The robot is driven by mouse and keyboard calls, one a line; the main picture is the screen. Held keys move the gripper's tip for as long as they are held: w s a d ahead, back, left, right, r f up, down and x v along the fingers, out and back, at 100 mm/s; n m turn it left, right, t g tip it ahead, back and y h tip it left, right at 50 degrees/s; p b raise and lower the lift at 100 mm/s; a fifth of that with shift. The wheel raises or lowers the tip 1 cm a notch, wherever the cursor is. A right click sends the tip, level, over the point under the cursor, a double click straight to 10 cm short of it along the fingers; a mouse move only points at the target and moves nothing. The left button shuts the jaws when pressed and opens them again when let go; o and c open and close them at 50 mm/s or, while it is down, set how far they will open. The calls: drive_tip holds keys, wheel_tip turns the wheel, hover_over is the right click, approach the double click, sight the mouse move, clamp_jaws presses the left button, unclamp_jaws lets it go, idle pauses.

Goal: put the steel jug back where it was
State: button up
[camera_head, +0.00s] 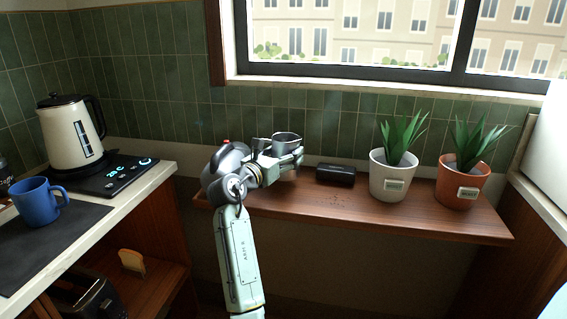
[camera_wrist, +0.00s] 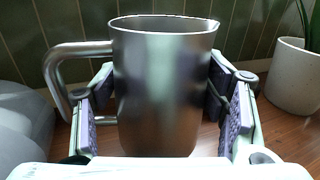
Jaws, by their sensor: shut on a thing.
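The steel jug (camera_wrist: 163,90) is upright between the two fingers of my gripper (camera_wrist: 165,110) in the wrist view. Its handle points left and its spout points right. In the head view the jug's rim (camera_head: 287,138) shows above my gripper (camera_head: 283,160), at the left part of the wooden shelf (camera_head: 340,205) under the window. My gripper is shut on the jug's body. The jug's base looks close to the shelf wood, but I cannot tell whether it touches.
A black case (camera_head: 336,174) lies on the shelf just right of the jug. A white pot (camera_head: 391,180) and a terracotta pot (camera_head: 461,185) with plants stand farther right. A kettle (camera_head: 72,130) and a blue mug (camera_head: 38,202) stand on the left counter. The tiled wall is close behind.

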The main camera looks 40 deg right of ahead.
drive_tip(key=shift+f+p, duration=0.35)
drive_tip(key=shift+f, duration=1.25)
drive_tip(key=shift+f, duration=0.1)
drive_tip(key=o, duration=1.7)
drive_tip(key=shift+f, duration=0.1)
drive_tip(key=shift+c, duration=0.2)
drive_tip(key=shift+s+a, duration=0.1)
drive_tip(key=b+v, duration=0.2)
drive_tip(key=v, duration=0.9)
drive_tip(key=shift+s+a, duration=0.15)
drive_tip(key=shift+a, duration=0.2)
